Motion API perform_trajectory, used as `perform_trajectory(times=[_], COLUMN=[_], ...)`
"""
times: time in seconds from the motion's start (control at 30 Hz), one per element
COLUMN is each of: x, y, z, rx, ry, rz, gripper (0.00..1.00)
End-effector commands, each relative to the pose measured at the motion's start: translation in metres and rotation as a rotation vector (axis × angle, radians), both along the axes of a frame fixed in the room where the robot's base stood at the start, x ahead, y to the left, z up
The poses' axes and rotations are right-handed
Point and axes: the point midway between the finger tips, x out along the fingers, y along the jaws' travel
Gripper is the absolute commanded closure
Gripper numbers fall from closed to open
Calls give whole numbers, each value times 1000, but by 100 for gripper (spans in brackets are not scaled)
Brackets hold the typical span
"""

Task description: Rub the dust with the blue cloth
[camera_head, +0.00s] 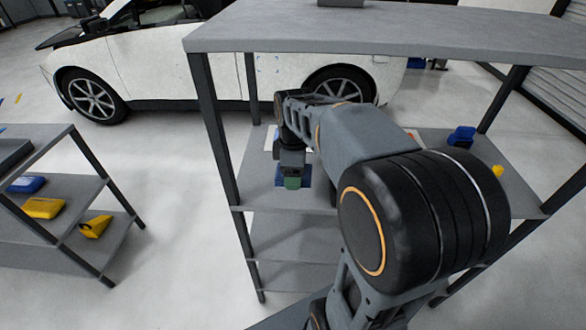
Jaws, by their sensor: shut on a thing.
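My gripper (292,172) is at the left part of the middle shelf (255,185), pointing down, with a small green patch at its lower end. Dark blue material, the blue cloth (307,175), shows at both sides of its tip. My gripper is shut on the cloth at shelf level; my own wrist covers much of it. I cannot tell from this view whether the cloth touches the shelf. No dust can be made out on the shelf; my arm hides much of its middle.
The grey top shelf (400,30) overhangs the middle shelf, with dark upright posts at its corners. A blue object (461,136) and a small yellow object (498,171) lie at the right. Another rack (60,185) stands left, a white car (180,60) behind. Floor between racks is clear.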

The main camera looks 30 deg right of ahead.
Motion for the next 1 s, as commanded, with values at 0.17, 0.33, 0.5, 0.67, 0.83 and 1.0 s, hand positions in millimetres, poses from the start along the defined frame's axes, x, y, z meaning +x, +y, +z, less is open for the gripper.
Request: perform_trajectory(times=[0.17, 0.33, 0.5, 0.67, 0.83, 1.0], x=[-1, -1, 0, 0, 0, 0], y=[0, 0, 0, 0, 0, 1], z=[0, 0, 0, 0, 0, 0], rx=[0, 0, 0, 0, 0, 0], ry=[0, 0, 0, 0, 0, 0], rz=[0, 0, 0, 0, 0, 2], gripper=[54, 38, 50, 50, 50, 51])
